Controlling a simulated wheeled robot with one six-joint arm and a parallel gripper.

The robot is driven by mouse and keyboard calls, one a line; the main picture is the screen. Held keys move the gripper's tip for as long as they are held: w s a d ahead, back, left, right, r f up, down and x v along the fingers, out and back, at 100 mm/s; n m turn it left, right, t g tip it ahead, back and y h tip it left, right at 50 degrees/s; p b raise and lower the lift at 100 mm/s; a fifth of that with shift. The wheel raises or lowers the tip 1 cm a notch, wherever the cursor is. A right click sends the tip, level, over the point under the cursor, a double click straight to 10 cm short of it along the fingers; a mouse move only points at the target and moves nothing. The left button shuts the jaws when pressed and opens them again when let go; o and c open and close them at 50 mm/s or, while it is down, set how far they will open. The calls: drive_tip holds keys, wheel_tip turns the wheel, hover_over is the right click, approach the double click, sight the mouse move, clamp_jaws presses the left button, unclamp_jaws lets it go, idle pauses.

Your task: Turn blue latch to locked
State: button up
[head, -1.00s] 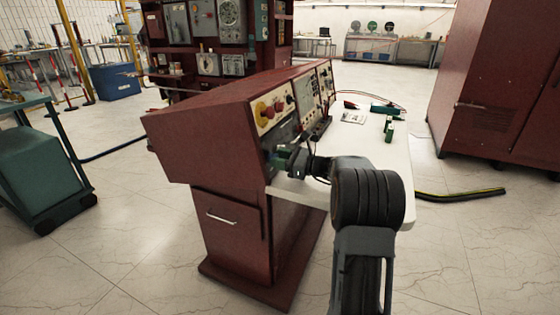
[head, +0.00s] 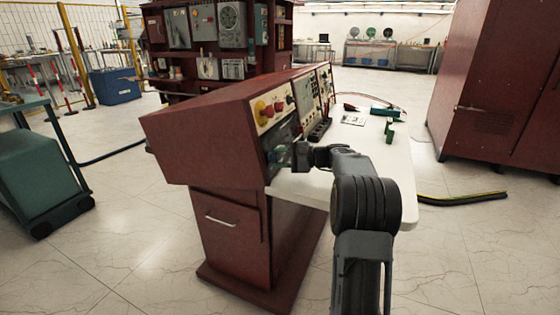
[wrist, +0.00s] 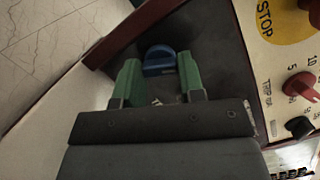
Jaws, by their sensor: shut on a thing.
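The blue latch (wrist: 157,52) shows in the wrist view as a rounded blue handle on a dark recessed panel (wrist: 215,45). My gripper (wrist: 160,68) has its two green fingers on either side of the latch, shut on it. In the head view my gripper (head: 281,156) reaches from the right to the lower front panel of the dark red console (head: 205,140). There the latch is too small and covered to make out. Its locked or unlocked marking cannot be read.
Beside the latch is a cream panel with a yellow STOP disc (wrist: 268,18) and red and dark knobs (wrist: 301,86). A white tabletop (head: 365,165) with small items lies right of the console. A red cabinet (head: 490,110) stands at right.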

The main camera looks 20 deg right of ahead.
drive_tip(key=n+b, duration=0.1)
drive_tip(key=n, duration=0.4)
drive_tip(key=shift+g+h, duration=0.3)
drive_tip(key=shift+g, duration=0.1)
idle(0.3)
drive_tip(key=o, duration=0.9)
drive_tip(key=shift+r, duration=0.1)
drive_tip(key=shift+o, duration=0.2)
drive_tip(key=p+v, duration=0.3)
drive_tip(key=v, duration=1)
drive_tip(key=shift+s+d+p, duration=0.15)
drive_tip(key=shift+d+p, duration=0.15)
drive_tip(key=shift+d, duration=0.05)
drive_tip(key=shift+r, duration=0.15)
